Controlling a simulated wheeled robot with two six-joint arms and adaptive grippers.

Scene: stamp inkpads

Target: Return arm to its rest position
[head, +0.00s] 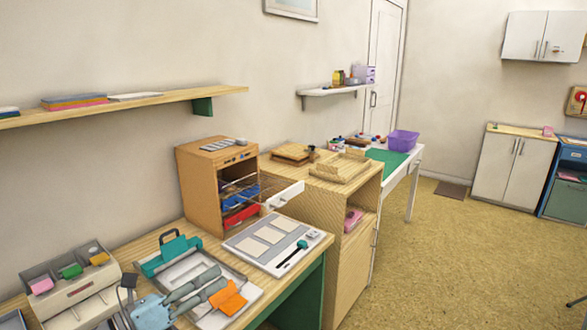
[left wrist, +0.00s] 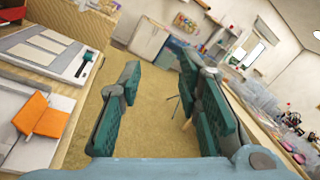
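My left gripper (head: 219,278) shows in the head view at the bottom, over the left desk, its grey fingers pointing right. In the left wrist view the left gripper (left wrist: 162,85) has its two dark-green-padded fingers spread apart. Nothing is between them; the floor shows through the gap. An orange folded piece (head: 229,298) lies just beyond the fingers in the head view. It also shows at the left of the wrist view (left wrist: 42,114), apart from the fingers. My right gripper is in neither view.
A grey box (head: 75,292) with pink, green and orange pieces stands at the left. The yellow floor (head: 450,260) is clear.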

